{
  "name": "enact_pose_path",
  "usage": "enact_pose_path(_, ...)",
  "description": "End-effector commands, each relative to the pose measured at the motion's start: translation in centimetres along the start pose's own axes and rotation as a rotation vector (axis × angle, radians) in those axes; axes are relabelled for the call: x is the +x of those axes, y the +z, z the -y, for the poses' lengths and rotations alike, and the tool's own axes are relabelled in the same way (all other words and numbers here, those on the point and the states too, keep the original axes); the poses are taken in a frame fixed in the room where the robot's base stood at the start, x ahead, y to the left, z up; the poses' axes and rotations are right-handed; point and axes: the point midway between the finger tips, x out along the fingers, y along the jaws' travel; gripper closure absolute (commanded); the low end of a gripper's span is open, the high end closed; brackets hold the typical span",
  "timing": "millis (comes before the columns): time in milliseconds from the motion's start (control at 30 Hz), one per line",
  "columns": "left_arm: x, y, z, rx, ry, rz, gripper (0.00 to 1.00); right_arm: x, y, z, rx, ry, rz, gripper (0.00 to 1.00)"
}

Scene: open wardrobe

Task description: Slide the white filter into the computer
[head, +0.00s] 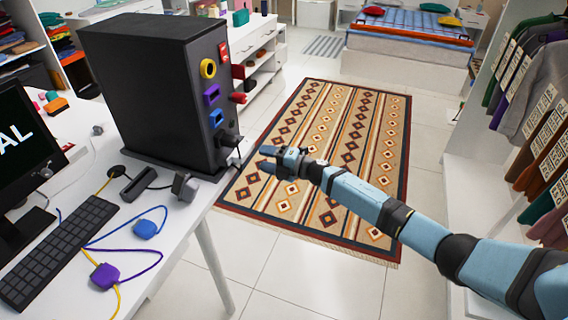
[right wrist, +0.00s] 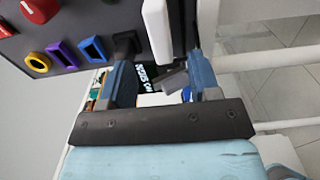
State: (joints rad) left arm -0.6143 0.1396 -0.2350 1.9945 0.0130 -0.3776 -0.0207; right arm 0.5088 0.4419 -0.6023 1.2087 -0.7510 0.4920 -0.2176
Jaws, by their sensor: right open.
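The black computer (head: 175,90) stands upright on the white desk, with yellow, purple and blue ports on its front. These ports also show at the upper left of the right wrist view, where the computer front (right wrist: 75,20) is close. My right gripper (head: 268,159) is open just right of the computer's lower front, beyond the desk edge. In the right wrist view its two blue fingers (right wrist: 158,78) are apart, with nothing clearly held. My left gripper is not in view.
The white desk (head: 185,235) carries a keyboard (head: 58,250), a monitor (head: 25,150), blue (head: 145,229) and purple (head: 105,276) plugs on cords, and a grey connector (head: 185,187). A patterned rug (head: 325,160) lies on open floor. Hanging clothes (head: 545,110) are at right.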

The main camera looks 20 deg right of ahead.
Motion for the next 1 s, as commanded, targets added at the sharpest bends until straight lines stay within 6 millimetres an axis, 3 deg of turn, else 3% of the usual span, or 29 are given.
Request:
enact_pose_path(200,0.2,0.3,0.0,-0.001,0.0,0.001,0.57,-4.4,-0.1,0.1,-0.001,-0.001,-0.002,0.43)
enact_pose_path(400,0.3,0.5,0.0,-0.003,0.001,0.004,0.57,-6.3,0.0,0.0,0.0,0.0,-0.001,0.43)
enact_pose_path(1000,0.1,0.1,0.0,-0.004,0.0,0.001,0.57,-6.5,-0.5,0.1,0.017,0.004,0.003,0.43)
